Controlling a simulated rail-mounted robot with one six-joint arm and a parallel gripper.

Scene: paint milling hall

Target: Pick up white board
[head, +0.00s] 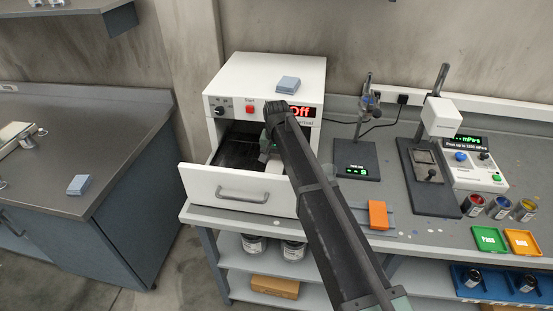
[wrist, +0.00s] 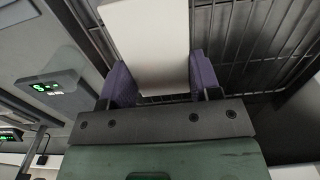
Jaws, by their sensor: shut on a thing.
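The white board (wrist: 147,35) is a flat pale panel between the two purple fingers of my gripper (wrist: 161,78) in the wrist view. My gripper is shut on it, with one finger against each side edge. In the head view my gripper (head: 268,146) is inside the open drawer (head: 222,183) of the white oven-like box, mostly hidden behind my arm. The board is mostly hidden in the head view. A dark wire rack (wrist: 245,45) lies behind the board in the wrist view; I cannot tell whether they touch.
The white box (head: 222,82) has a red "Off" display and a blue-grey block (head: 287,84) on top. To the right are a black stand (head: 357,160), an orange block (head: 378,215), paint cans and coloured trays. A metal side table (head: 95,125) stands left.

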